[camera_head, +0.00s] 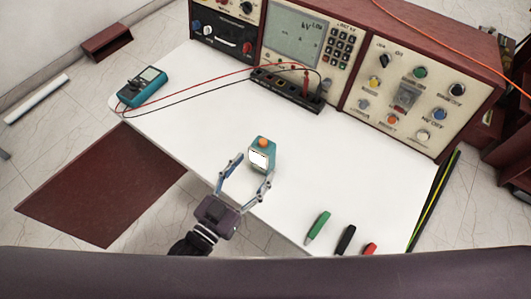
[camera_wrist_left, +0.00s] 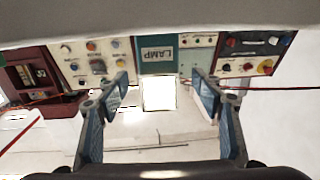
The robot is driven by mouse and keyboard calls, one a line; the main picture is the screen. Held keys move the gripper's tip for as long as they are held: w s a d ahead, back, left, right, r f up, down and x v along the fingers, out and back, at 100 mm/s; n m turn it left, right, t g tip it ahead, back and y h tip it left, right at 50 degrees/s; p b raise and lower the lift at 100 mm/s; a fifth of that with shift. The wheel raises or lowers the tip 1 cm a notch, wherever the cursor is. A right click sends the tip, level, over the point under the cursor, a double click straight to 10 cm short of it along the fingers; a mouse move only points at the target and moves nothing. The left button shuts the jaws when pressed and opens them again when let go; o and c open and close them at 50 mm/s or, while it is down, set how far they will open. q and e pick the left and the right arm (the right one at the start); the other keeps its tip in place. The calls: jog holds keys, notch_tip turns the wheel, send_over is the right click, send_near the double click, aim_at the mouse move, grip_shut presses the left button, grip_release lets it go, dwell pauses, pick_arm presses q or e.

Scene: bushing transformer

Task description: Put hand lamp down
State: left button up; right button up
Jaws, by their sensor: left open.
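The hand lamp (camera_head: 263,148) is a small teal block with an orange knob on top and a bright white face. It stands on the white table (camera_head: 205,118) near its front edge. In the left wrist view the open left gripper (camera_wrist_left: 162,97) has a finger on each side of the lamp, with gaps visible. My right gripper is not in view.
A teal multimeter (camera_head: 142,86) with red and black leads lies at the table's left end. A black terminal strip (camera_head: 288,90) lies before the control console (camera_head: 400,90). Green (camera_head: 317,226), black (camera_head: 345,240) and red (camera_head: 370,248) handled tools lie at the front right.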

aim_at(259, 162)
pick_arm(q)
jog(key=b+x, duration=0.2)
jog(key=x, duration=0.2)
jog(key=shift+w+d+f, duration=0.2)
jog(key=shift+w+d, duration=0.2)
jog(key=shift+w, duration=0.05)
jog(key=shift+r, duration=0.1)
jog(key=shift+c, duration=0.4)
jog(key=c, duration=1.3)
jog(key=shift+c, duration=0.3)
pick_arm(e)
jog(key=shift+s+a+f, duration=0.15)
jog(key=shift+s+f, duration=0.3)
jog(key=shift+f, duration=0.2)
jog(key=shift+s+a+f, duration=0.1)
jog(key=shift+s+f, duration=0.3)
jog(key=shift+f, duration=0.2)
pick_arm(q)
jog(key=shift+r, duration=0.15)
